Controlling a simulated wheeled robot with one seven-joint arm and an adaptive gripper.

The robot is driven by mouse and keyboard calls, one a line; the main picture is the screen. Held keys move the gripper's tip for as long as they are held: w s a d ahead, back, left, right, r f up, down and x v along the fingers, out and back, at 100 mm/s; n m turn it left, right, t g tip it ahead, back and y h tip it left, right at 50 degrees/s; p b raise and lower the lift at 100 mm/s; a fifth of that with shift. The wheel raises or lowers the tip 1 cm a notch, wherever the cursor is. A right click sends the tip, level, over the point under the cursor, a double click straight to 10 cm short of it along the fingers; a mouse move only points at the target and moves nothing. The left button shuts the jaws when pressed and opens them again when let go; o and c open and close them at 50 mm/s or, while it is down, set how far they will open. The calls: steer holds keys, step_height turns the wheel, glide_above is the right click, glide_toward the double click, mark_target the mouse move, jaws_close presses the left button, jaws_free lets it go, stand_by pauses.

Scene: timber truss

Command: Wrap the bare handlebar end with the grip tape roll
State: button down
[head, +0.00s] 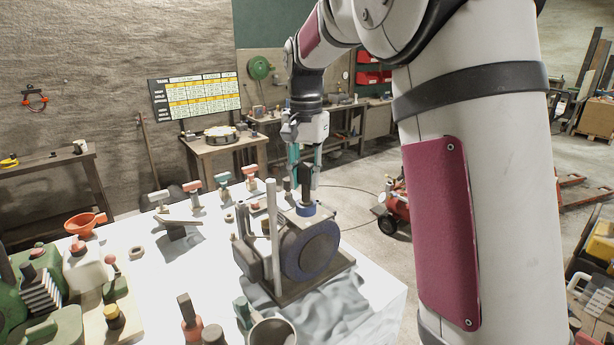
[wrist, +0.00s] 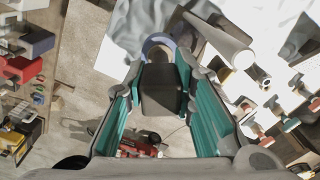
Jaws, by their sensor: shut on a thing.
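My gripper (head: 305,180) points down over the white table and is shut on a dark block-like piece (head: 306,191). In the wrist view the dark piece (wrist: 163,92) sits between the teal fingers. Just below it is a blue ring (head: 305,210) on top of a grey machine; it also shows in the wrist view (wrist: 157,40) beyond the piece. I cannot tell whether the piece touches the ring. A pale upright rod (head: 272,235) stands left of the gripper. I cannot make out for certain which thing is the tape roll or the bare handlebar end.
The grey machine with a large blue-rimmed disc (head: 310,251) stands on a dark base plate (head: 330,277) near the table's right edge. Several knobbed tools, an orange funnel (head: 85,223) and green housings (head: 45,325) crowd the left and front. A red wheeled machine (head: 393,205) stands on the floor behind.

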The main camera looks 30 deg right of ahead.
steer(key=shift+w+a+b, duration=0.5)
steer(key=shift+w+a, duration=0.55)
steer(key=shift+a, duration=0.25)
steer(key=shift+w+a, duration=0.35)
steer(key=shift+a, duration=0.05)
stand_by(0.6)
steer(key=shift+s+d+p, duration=0.7)
steer(key=shift+s+d, duration=0.5)
steer(key=shift+d, duration=0.25)
